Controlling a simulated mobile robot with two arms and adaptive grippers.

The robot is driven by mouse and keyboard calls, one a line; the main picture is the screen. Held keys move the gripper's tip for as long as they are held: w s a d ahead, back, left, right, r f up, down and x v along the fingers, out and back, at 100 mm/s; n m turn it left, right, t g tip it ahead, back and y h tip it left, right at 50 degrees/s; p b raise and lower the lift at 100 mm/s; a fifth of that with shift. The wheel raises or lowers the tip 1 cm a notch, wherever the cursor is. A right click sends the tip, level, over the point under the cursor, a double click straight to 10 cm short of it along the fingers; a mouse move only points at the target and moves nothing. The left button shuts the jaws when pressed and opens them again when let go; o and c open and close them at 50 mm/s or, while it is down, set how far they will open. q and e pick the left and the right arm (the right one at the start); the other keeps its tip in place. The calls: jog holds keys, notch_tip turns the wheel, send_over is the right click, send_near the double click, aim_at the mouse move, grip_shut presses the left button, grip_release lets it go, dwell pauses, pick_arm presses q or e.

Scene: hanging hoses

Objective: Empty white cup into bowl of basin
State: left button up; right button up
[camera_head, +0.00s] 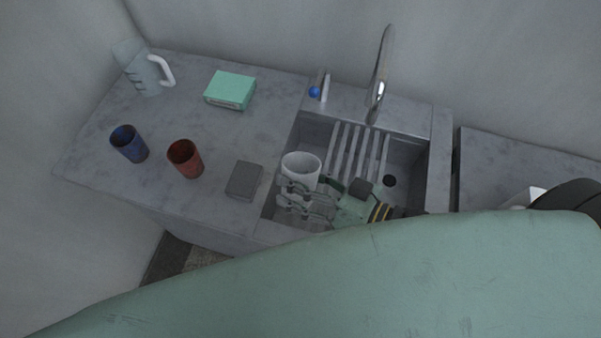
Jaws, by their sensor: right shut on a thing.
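The white cup (301,168) is over the left part of the basin (408,152). It looks roughly upright, with its open rim facing up toward the camera. My right gripper (297,196) is shut on the cup from the front side, and its fingers hide the lower part of the cup. What is inside the cup is too dark to tell. My left gripper is not in view.
A red cup (186,159), a blue cup (129,144), a grey block (244,180), a green box (230,90) and a clear jug (142,70) stand on the counter left of the basin. A tall faucet (381,70) rises behind the basin. My green arm covers the foreground.

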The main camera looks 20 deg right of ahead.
jog(key=shift+s+a+r+m+g+p, duration=0.15)
jog(key=shift+r+m+g+p, duration=0.2)
jog(key=shift+m, duration=0.25)
jog(key=shift+s+r+m+g, duration=0.1)
jog(key=shift+s+m+g, duration=0.1)
jog(key=shift+m+g, duration=0.8)
jog(key=shift+f+m, duration=0.35)
jog(key=shift+m, duration=0.35)
jog(key=shift+w+f+m+g+b, duration=0.25)
jog(key=shift+m+g+b, duration=0.5)
jog(key=shift+m, duration=0.25)
jog(key=shift+w+f+m+y+b, duration=0.1)
jog(key=shift+f+m+y+b, duration=0.2)
jog(key=shift+m+b, duration=0.35)
jog(key=shift+w+d+r+m+g+b, duration=0.2)
jog(key=shift+m+g+b, duration=0.25)
jog(key=shift+b, duration=0.15)
jog(key=shift+w+d+r+m+g+b, duration=0.1)
jog(key=shift+w+m+g+b, duration=0.05)
jog(key=shift+m+g+b, duration=0.35)
jog(key=shift+w+d+r+y+b, duration=0.2)
jog(key=shift+r+y+b, duration=0.1)
jog(key=shift+b, duration=0.15)
jog(key=shift+w+r+m+g, duration=0.2)
jog(key=shift+r+m+g, duration=0.15)
jog(key=shift+m, duration=0.25)
